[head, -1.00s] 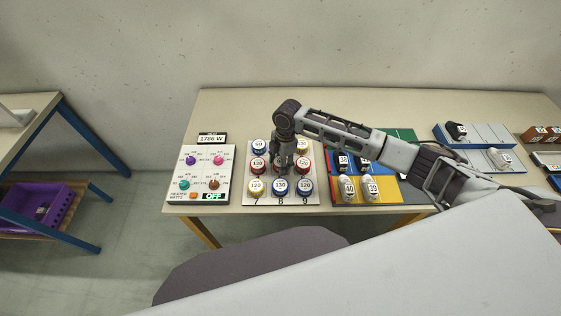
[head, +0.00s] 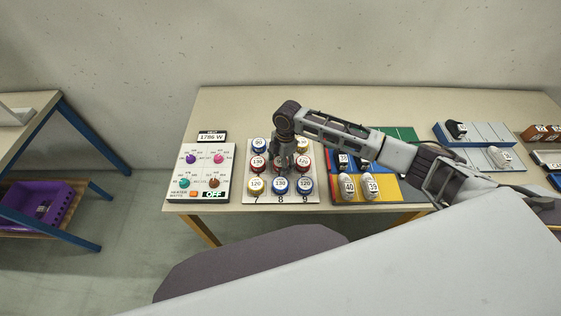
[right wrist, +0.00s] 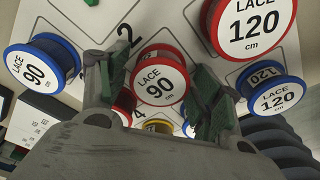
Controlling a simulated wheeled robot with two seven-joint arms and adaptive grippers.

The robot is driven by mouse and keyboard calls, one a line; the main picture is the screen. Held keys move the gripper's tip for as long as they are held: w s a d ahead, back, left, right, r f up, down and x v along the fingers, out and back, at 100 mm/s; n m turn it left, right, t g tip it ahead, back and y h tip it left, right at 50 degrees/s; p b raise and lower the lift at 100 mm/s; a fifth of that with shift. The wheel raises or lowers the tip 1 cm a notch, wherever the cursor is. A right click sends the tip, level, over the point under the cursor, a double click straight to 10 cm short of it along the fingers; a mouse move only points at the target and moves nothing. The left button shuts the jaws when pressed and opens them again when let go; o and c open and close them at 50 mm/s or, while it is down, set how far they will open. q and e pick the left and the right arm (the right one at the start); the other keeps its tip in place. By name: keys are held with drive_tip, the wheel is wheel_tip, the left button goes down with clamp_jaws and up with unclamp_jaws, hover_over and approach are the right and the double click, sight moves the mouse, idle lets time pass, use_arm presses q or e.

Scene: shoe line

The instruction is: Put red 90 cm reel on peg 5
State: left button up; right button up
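The red 90 cm reel (right wrist: 160,78) shows its label between the green pads of my right gripper (right wrist: 160,88) in the right wrist view. The pads meet its rim on both sides. In the head view my right gripper (head: 285,165) points down over the middle of the reel board (head: 254,200) and hides the reel. The reel is at the middle position, where peg 5 lies; the peg is hidden, and I cannot tell whether the reel is fully down on it. The number 2 shows beside a bare patch of board. My left gripper is not in view.
Other reels crowd close around: a blue 90 (right wrist: 38,67), a red 120 (right wrist: 250,25) and a blue 120 (right wrist: 272,96). A control panel (head: 225,170) is left of the board. Shoes on coloured trays (head: 400,192) are to its right.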

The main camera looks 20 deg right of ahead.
drive_tip(key=shift+r, duration=0.1)
idle(0.3)
wheel_tip(320, 180, up, 13)
drive_tip(key=d+b, duration=0.1)
drive_tip(key=shift+w+d, duration=0.15)
drive_tip(key=shift+w, duration=0.05)
idle(0.5)
